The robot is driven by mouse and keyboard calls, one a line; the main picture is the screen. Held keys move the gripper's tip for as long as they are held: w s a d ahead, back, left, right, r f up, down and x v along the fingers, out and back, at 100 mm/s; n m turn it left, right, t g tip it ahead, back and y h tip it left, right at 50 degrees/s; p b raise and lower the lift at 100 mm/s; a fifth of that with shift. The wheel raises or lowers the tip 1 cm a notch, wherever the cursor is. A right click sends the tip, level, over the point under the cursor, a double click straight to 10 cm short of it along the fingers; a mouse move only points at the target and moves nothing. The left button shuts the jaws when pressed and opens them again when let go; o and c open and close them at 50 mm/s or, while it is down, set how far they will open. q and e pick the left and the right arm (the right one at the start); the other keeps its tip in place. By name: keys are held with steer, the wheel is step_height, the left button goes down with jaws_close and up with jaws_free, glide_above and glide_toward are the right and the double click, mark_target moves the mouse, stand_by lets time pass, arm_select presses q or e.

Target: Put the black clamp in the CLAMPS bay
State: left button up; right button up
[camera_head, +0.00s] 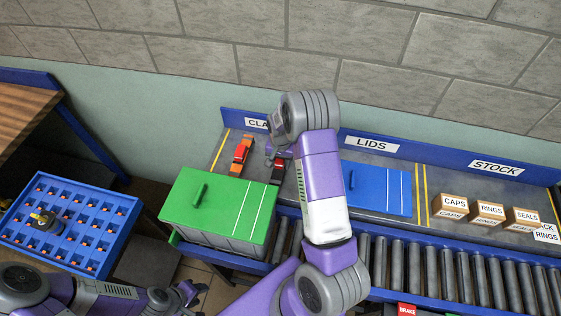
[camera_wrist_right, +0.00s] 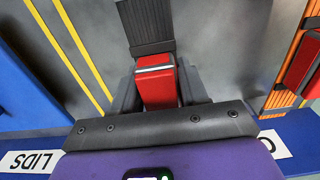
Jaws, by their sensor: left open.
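The black clamp (camera_head: 278,172) with a red block lies in the bay under the partly hidden CLAMPS label (camera_head: 256,123), at the back of the counter. In the right wrist view the clamp's ribbed black bar (camera_wrist_right: 147,25) points away from me and its red block sits between my fingers. My right gripper (camera_wrist_right: 158,88) has a finger close against each side of that block and looks shut on it. In the head view my right arm partly covers this spot. My left gripper (camera_head: 184,293) is open and empty at the bottom left, away from the counter.
An orange clamp (camera_head: 241,153) lies left of the black one in the same bay. A green-lidded bin (camera_head: 215,205) stands in front. A blue lid (camera_head: 378,190) lies in the LIDS bay. Small boxes (camera_head: 487,212) fill STOCK. Rollers (camera_head: 480,275) run in front; a blue tray (camera_head: 68,222) stands left.

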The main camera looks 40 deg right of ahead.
steer(key=o, duration=0.4)
step_height(320, 180, up, 12)
steer(key=shift+r+p, duration=0.15)
steer(key=shift+p, duration=0.5)
